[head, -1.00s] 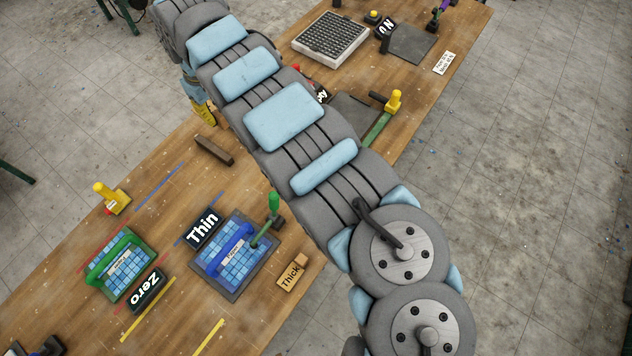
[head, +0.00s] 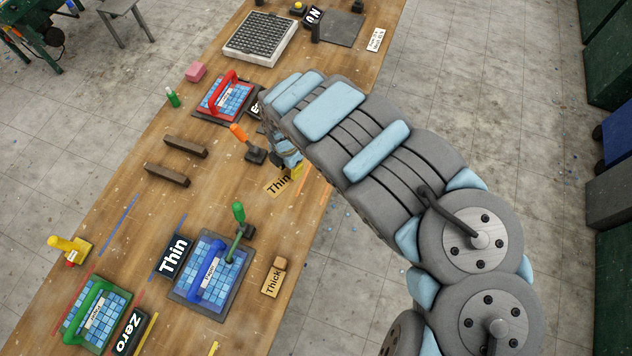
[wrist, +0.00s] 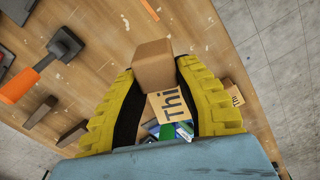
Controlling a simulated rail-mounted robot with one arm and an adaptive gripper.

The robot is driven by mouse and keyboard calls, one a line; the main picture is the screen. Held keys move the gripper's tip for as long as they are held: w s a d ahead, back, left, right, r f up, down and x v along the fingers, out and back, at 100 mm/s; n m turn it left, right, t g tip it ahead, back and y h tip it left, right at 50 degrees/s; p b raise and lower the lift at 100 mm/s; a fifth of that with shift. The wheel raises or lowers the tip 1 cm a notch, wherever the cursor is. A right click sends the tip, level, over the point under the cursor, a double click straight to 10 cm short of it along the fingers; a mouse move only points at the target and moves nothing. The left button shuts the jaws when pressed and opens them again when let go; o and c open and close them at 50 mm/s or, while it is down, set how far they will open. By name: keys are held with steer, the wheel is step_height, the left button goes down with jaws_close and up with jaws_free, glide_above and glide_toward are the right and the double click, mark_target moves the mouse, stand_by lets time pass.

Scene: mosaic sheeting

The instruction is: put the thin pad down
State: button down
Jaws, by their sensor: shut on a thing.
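The thin pad (head: 277,186) is a tan plate lettered "Thin" with a brown block on it. In the head view it shows beside my gripper (head: 296,171), near the table's right edge. In the wrist view the yellow fingers of my gripper (wrist: 155,82) are shut on the pad's brown block (wrist: 153,62). Its plate, with "Thi" showing (wrist: 168,104), extends below the block between the fingers. The rest of the plate is hidden. I cannot tell whether the pad touches the table.
An orange-handled tool (head: 239,133) stands just left of my gripper. Two dark bars (head: 186,147) lie farther left. A red-handled tile tray (head: 221,103) is behind. The thick pad (head: 271,284) and blue-handled tile tray (head: 198,295) are nearer. Bare wood lies between the bars and pad.

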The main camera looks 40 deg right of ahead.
steer(key=s+d+f+n, duration=0.2)
steer(key=s+d+f, duration=0.15)
steer(key=s, duration=0.25)
steer(key=s+d+f+n, duration=0.2)
steer(key=s+d, duration=0.2)
steer(key=s, duration=0.2)
steer(key=shift+n, duration=0.3)
steer(key=w+d+f+b, duration=0.1)
steer(key=w+f+b, duration=0.2)
steer(key=b, duration=0.1)
steer(key=w+d+f+b, duration=0.1)
steer(key=w+f+b, duration=0.1)
steer(key=w+b, duration=0.2)
steer(key=w+d+f+b, duration=0.2)
steer(key=w+f+b, duration=0.1)
steer(key=w+b, duration=0.1)
steer(key=shift+w+d+f, duration=0.1)
steer(key=shift+w+f, duration=0.1)
steer(key=shift+f, duration=0.1)
steer(key=shift+w+d+f, duration=0.1)
steer(key=shift+w+f, duration=0.4)
steer(key=shift+w, duration=0.1)
steer(key=shift+f, duration=0.1)
